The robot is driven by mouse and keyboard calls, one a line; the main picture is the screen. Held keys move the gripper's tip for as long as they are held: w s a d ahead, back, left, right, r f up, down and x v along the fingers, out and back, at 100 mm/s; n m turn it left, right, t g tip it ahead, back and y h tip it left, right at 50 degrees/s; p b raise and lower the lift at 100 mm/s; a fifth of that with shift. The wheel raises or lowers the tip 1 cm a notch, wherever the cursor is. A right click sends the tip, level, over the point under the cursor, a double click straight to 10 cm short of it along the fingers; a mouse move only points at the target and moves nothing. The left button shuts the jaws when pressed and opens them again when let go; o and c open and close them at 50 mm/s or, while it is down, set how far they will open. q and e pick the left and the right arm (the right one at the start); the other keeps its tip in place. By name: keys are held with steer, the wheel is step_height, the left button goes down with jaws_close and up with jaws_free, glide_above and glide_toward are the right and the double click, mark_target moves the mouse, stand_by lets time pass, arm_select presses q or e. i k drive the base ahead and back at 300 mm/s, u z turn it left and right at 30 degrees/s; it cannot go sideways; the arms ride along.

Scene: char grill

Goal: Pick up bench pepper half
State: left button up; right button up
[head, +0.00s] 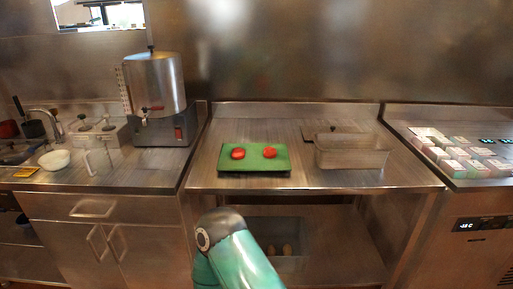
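Two red pepper halves lie apart on a green board on the steel bench. One pepper half (238,153) is on the left part of the board, and the other pepper half (269,152) is right of the middle. The green board (253,165) lies flat near the bench's front edge. A green arm of mine with a dark joint rises from the bottom middle, in front of the bench and below the board. Neither of my grippers shows in the head view.
A metal pan (350,152) stands right of the board, with a flat lid-like piece (333,130) behind it. A steel urn (155,92) stands on the left counter. Small containers (464,153) fill the right counter. The steel bench (213,170) has bare room around the board.

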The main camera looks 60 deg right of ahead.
mark_target(238, 153)
steer(key=z, duration=0.5)
steer(key=i, duration=0.95)
steer(key=z, duration=0.8)
steer(key=k, duration=0.75)
steer(key=z, duration=0.15)
steer(key=i, duration=0.85)
steer(key=u, duration=0.1)
